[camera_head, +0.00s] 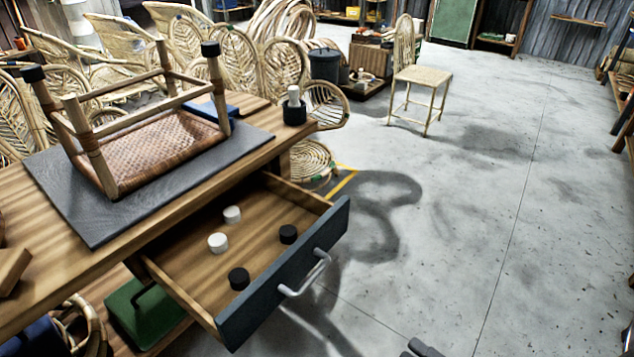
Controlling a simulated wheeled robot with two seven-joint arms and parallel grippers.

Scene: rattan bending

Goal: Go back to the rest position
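An upside-down stool with a woven seat (160,150) lies on a dark mat (110,222) on the wooden workbench (60,275), legs up. Two legs carry black caps (210,48); the other two look bare. A drawer (262,290) with a grey handle stands open below the bench. Two white caps (218,242) and two black caps (238,278) lie loose in it. A small dark part, probably of my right gripper (420,348), shows at the bottom edge, away from the drawer; its opening cannot be told. My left gripper is out of view.
A white bottle in a black holder (294,112) stands at the bench's far corner. Rattan chairs crowd behind the bench, and one chair (420,78) stands alone on the floor. The concrete floor (480,220) to the right is clear. Shelving lines the right edge.

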